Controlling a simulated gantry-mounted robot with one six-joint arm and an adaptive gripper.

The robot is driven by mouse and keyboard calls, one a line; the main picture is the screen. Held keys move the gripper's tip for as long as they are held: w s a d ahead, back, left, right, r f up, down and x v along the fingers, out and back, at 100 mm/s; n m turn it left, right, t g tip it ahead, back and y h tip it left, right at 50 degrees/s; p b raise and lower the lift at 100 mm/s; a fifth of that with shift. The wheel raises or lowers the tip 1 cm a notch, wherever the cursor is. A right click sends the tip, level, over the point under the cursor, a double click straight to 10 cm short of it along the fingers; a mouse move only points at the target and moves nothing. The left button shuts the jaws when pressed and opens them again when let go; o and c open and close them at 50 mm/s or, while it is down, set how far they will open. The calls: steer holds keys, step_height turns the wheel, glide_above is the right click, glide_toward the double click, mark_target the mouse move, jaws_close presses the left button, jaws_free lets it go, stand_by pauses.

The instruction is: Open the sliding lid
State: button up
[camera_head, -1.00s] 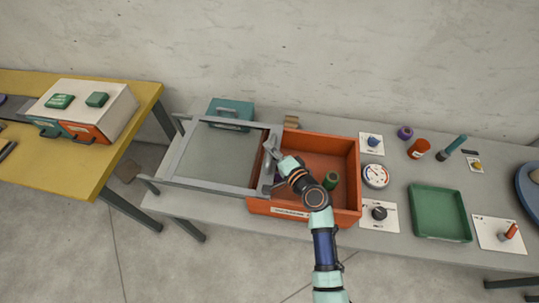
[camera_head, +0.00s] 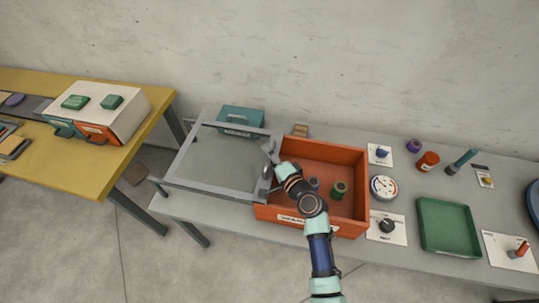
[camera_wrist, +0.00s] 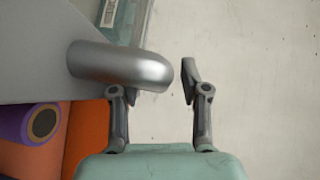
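The sliding lid (camera_head: 222,160), a grey frame with a translucent panel, lies left of the orange box (camera_head: 349,222). The box stands uncovered over most of its top. A grey handle bar (camera_head: 265,184) runs along the lid's right edge. My gripper (camera_head: 268,153) is at the far end of this bar. In the wrist view, the bar's rounded end (camera_wrist: 125,66) overlaps the left finger and reaches toward the gap of my gripper (camera_wrist: 160,82). The fingers are apart; I cannot tell whether they touch the bar. A green roll (camera_head: 338,190) and a darker roll (camera_head: 313,184) lie in the box.
A teal box (camera_head: 240,118) stands behind the lid. Right of the orange box are a dial gauge (camera_head: 384,187), a knob card (camera_head: 387,228) and a green tray (camera_head: 449,228). A yellow table (camera_head: 80,165) with a white-topped drawer unit (camera_head: 120,125) stands left.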

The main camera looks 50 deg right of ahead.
steer(key=v, duration=1.2)
stand_by(0.3)
